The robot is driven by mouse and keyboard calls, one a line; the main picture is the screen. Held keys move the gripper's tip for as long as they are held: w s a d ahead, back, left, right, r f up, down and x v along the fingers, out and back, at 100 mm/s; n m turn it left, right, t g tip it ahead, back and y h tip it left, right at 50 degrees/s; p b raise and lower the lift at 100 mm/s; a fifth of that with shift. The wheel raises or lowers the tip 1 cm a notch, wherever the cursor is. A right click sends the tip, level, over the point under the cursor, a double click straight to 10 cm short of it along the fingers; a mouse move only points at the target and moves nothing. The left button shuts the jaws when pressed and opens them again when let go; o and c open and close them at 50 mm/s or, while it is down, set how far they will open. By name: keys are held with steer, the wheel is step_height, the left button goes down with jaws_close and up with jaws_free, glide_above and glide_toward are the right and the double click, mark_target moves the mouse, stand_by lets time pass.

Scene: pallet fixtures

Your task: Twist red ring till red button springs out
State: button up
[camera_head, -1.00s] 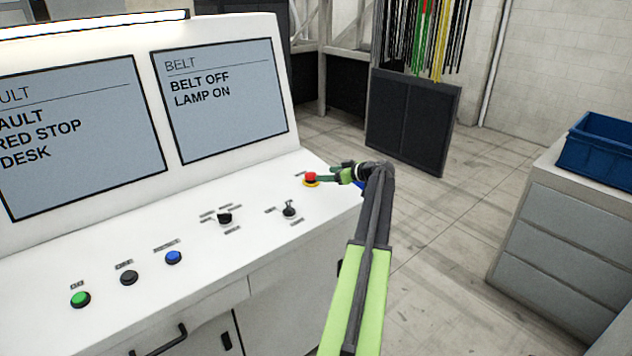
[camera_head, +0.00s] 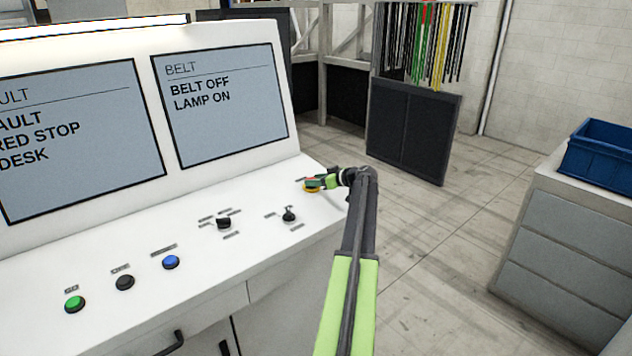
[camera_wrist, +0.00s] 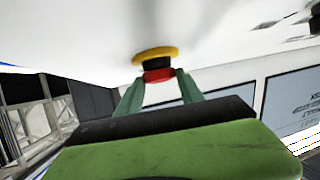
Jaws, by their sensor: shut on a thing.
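The red button (camera_wrist: 158,75) stands on a yellow base (camera_wrist: 155,54) on the desk top, with a dark collar between them in the wrist view. My gripper (camera_wrist: 159,80) is shut on the red button, one green finger on each side. In the head view my gripper (camera_head: 318,182) is at the far right end of the desk and hides most of the red part. The yellow base (camera_head: 312,189) shows just below the fingers. The left screen reads in part "RED STOP DESK"; the right screen (camera_head: 225,102) reads "BELT OFF LAMP ON".
On the white desk are a black selector (camera_head: 223,222), a small black switch (camera_head: 289,214), and blue (camera_head: 171,262), black (camera_head: 125,282) and green (camera_head: 75,303) buttons. A blue bin (camera_head: 600,150) sits on a grey drawer cabinet at right. Open floor lies between.

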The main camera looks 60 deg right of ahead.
steer(key=c, duration=0.5)
steer(key=shift+a, duration=0.1)
steer(key=shift+a+m+h, duration=0.25)
steer(key=shift+m+h, duration=0.65)
steer(key=shift+h, duration=0.2)
steer(key=shift+w+a+m+g+h, duration=0.15)
steer(key=shift+m+g+h, duration=0.4)
steer(key=shift+m+h, duration=0.35)
steer(key=shift+w+a+m+g+h, duration=0.1)
steer(key=shift+m+g+h, duration=0.45)
steer(key=shift+m+h, duration=0.35)
steer(key=o, duration=1.4)
steer(key=shift+d, duration=0.1)
steer(key=shift+s, duration=0.1)
